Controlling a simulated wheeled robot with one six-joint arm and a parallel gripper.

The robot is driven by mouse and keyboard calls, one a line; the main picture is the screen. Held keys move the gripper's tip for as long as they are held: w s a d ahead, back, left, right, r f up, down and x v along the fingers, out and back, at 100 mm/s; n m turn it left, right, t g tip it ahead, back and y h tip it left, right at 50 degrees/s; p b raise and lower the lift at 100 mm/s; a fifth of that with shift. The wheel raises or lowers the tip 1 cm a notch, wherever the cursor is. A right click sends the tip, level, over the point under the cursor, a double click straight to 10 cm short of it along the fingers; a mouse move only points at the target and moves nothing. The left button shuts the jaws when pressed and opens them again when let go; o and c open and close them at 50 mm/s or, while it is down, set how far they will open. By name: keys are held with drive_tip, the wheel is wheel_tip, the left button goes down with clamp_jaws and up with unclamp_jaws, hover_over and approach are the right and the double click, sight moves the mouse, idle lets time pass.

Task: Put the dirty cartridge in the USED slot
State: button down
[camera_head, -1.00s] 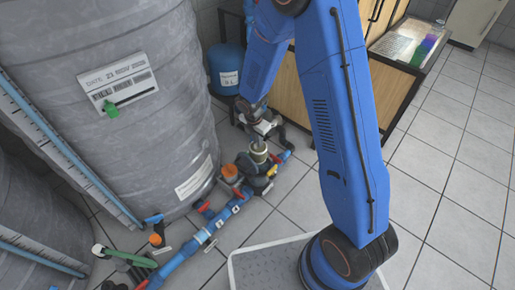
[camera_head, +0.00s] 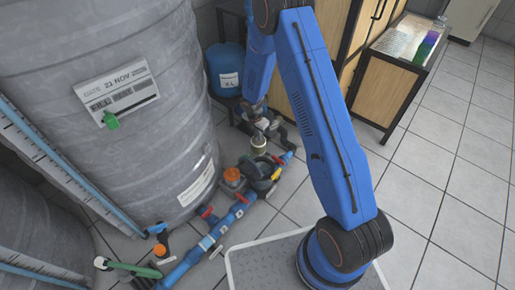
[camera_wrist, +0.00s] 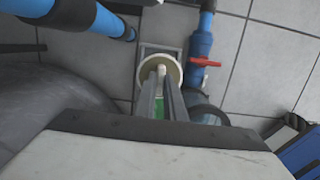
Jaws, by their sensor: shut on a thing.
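My gripper (camera_head: 257,124) points down and is shut on the knob of a beige round cartridge (camera_head: 258,144). In the wrist view the cartridge's pale disc (camera_wrist: 174,68) shows around the tips of my gripper (camera_wrist: 160,78). The cartridge hangs upright, at or just above the dark round housing (camera_head: 264,170) on the blue pipe line. I cannot tell whether its lower end is clear of that housing. No slot with a readable USED mark shows in these views.
A large grey tank (camera_head: 95,45) stands close on the left. Blue pipes with red valve handles (camera_head: 207,212) run along the floor. A blue vessel (camera_head: 226,65) and a wooden cabinet (camera_head: 330,60) stand behind. The tiled floor (camera_head: 440,190) is clear on the right.

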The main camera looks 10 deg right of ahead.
sight(258, 143)
drive_tip(key=shift+f, duration=3.4)
drive_tip(key=c, duration=1.8)
unclamp_jaws()
drive_tip(key=shift+c, duration=0.2)
